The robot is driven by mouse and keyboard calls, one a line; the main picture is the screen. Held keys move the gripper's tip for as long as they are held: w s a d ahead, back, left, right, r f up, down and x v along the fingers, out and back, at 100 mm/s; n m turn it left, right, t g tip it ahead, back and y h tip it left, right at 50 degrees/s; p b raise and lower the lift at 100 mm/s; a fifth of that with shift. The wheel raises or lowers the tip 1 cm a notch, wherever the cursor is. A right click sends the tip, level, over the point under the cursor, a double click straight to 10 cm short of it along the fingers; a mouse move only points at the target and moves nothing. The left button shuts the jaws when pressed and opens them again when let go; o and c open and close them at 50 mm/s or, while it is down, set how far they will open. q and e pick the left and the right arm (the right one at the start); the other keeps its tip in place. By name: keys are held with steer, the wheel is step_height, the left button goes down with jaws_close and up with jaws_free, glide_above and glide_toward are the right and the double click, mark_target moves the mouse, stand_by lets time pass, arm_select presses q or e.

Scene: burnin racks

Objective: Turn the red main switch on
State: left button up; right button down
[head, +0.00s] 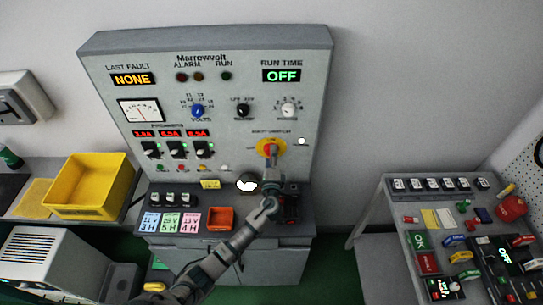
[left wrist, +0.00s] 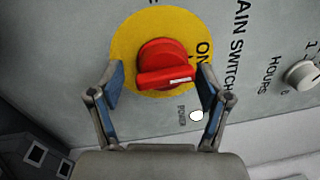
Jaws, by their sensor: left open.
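The red main switch (head: 268,148) is a knob on a round yellow plate, low on the right of the grey panel. In the left wrist view the red knob (left wrist: 165,62) sits in front of the yellow plate (left wrist: 125,40), with the word ON at the plate's right. Its raised bar lies nearly level in that view, and a white mark is near its right end. My left gripper (left wrist: 162,82) is open, with one blue-padded finger on each side of the knob. In the head view the left gripper (head: 270,158) partly covers the switch. My right gripper is not in view.
The RUN TIME display (head: 282,76) reads OFF and LAST FAULT (head: 133,79) reads NONE. A white lamp (left wrist: 196,115) marked POWER is close to the right finger. Below the panel, a console ledge holds an orange tray (head: 220,219). A side bench (head: 375,215) stands at right.

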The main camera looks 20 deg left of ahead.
arm_select(q)
steer(key=v, duration=1.1)
steer(key=shift+s+f, duration=0.2)
steer(key=shift+s, duration=0.05)
steer(key=shift+d, duration=0.1)
